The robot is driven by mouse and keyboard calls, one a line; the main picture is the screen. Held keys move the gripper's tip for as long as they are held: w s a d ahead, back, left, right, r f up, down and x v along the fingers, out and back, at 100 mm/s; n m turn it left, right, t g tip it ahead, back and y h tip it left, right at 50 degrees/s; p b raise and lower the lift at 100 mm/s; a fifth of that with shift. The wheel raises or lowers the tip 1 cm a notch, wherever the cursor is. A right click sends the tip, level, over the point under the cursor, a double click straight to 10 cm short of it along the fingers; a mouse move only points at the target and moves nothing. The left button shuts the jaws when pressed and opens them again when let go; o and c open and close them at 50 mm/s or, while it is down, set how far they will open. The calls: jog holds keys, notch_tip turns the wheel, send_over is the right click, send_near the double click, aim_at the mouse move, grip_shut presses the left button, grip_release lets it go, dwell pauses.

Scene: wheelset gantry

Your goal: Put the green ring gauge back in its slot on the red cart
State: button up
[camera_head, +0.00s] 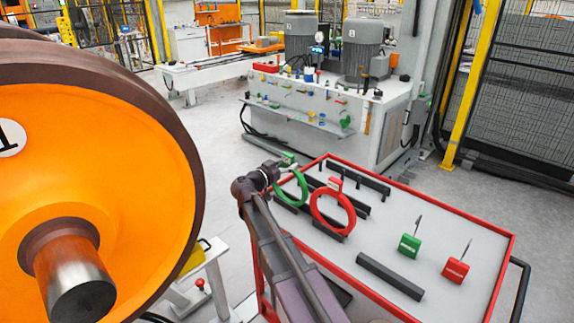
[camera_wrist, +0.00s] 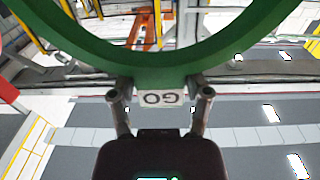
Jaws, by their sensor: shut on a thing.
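My gripper (camera_head: 279,167) is shut on the green ring gauge (camera_head: 305,188) over the far left part of the red cart (camera_head: 440,201). In the wrist view the ring (camera_wrist: 160,62) fills the top, and its tab marked GO, upside down, sits between my gripper's fingertips (camera_wrist: 160,95). In the head view the ring hangs upright beside the red ring gauge (camera_head: 314,208), which stands in a dark holder. Dark slotted bars (camera_head: 355,208) lie on the grey cart top. My arm hides part of the holders, and I cannot tell whether the green ring touches one.
A green block (camera_head: 409,245) and a red block (camera_head: 455,270), each with a pin, stand on the cart's right. A dark bar (camera_head: 390,277) lies in front. A large orange wheel (camera_head: 110,160) is close on the left. A grey machine bench (camera_head: 330,110) stands behind.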

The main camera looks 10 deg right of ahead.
jog(key=shift+f+b, duration=0.35)
jog(key=shift+f, duration=0.05)
jog(key=o, duration=1.3)
jog(key=shift+v, duration=6)
jog(key=shift+d, duration=0.1)
